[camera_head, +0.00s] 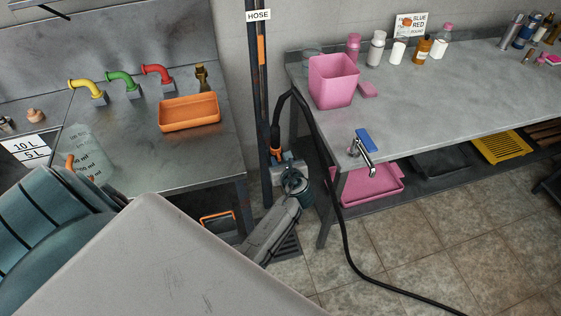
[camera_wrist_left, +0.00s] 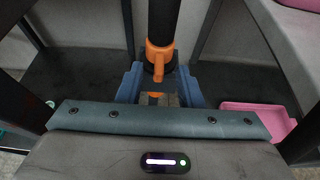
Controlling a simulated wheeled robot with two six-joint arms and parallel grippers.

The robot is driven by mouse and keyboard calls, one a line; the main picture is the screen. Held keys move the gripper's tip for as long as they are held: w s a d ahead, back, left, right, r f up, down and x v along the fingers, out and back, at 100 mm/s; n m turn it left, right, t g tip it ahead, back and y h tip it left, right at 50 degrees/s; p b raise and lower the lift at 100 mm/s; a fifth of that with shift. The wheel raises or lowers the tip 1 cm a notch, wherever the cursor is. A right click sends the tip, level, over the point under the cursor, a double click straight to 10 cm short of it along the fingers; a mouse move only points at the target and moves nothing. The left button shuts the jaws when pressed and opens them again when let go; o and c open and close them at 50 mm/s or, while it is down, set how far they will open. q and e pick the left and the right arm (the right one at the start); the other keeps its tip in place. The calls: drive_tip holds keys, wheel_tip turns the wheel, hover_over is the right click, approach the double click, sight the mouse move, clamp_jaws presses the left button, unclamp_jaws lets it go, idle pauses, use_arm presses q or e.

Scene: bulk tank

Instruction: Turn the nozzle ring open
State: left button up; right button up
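The black hose nozzle (camera_head: 275,133) hangs on the dark post below the HOSE sign. Its orange ring (camera_head: 277,151) sits low on the nozzle. In the left wrist view the orange ring (camera_wrist_left: 159,56), with a small tab pointing towards me, is upright between the two blue fingers. My left gripper (camera_head: 290,170) is at the nozzle's lower end; it also shows in the left wrist view (camera_wrist_left: 160,82). One finger is on each side of the ring. I cannot tell whether the fingers touch it. My right gripper is not in view.
The black hose (camera_head: 345,225) loops over and runs across the floor. A grey table (camera_head: 450,95) with a pink bin (camera_head: 333,80) stands right. A left counter (camera_head: 160,158) carries coloured taps and an orange tray (camera_head: 189,112). A pink tray (camera_head: 370,188) is under the right table.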

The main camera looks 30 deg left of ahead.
use_arm(q)
drive_tip(key=shift+w+a+f, duration=0.25)
drive_tip(key=shift+a+f, duration=0.05)
drive_tip(key=shift+a, duration=0.05)
drive_tip(key=shift+w+a+b, duration=0.2)
drive_tip(key=shift+a+b, duration=0.1)
drive_tip(key=shift+b, duration=0.05)
clamp_jaws()
